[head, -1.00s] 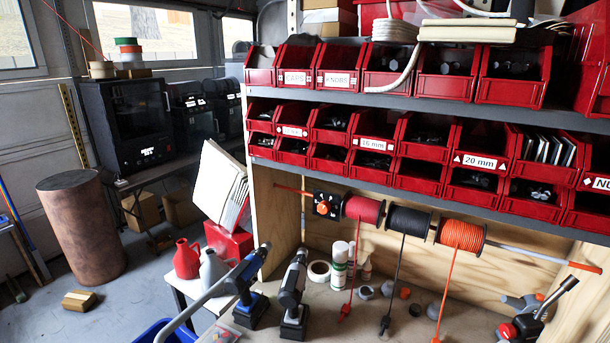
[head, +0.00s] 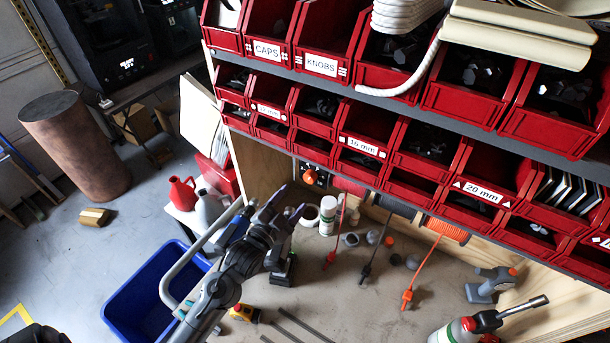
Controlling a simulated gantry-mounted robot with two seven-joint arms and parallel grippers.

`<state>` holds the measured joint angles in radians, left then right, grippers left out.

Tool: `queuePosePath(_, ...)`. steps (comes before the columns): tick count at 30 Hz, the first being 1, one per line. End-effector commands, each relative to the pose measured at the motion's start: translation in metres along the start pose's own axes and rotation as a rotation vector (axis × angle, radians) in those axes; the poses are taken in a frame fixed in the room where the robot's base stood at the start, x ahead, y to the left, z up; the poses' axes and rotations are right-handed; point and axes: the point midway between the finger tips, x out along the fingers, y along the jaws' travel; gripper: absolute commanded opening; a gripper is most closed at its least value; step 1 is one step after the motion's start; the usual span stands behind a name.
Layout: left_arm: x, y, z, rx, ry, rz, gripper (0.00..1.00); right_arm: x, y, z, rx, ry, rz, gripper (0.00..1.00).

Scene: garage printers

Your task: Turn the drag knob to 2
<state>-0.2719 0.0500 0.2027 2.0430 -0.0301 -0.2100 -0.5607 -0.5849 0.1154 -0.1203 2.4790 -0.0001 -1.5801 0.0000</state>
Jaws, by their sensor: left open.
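The drag knob (head: 310,177) is a small orange knob on a black plate, at the left end of the spool row under the red bins. It is small here and partly covered by the bins' lower edge, so its setting cannot be read. My left gripper (head: 289,203) reaches up from the bottom of the view, its fingers apart and empty. In the picture its tips lie just below and left of the knob, with a gap between them.
Red bins (head: 362,144) overhang the knob and spools. A blue tub (head: 150,295) is at lower left. Tools lie along the bench front.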

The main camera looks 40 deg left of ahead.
Motion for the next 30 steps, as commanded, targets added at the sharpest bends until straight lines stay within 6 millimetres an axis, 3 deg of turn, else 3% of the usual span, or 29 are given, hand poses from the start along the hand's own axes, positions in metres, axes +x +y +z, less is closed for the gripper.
queuePosePath(9,0.053,-0.002,-0.002,-0.001,-0.001,-0.001,0.65,-0.011,0.003,-0.003,-0.010,-0.002,0.009,0.43)
queuePosePath(15,0.075,-0.001,-0.001,-0.001,-0.001,0.000,0.65,-0.015,0.003,-0.005,-0.009,0.001,0.008,0.43)
queuePosePath(30,0.085,0.000,0.000,0.000,-0.001,0.001,0.62,-0.016,0.001,-0.007,0.001,0.006,0.000,0.43)
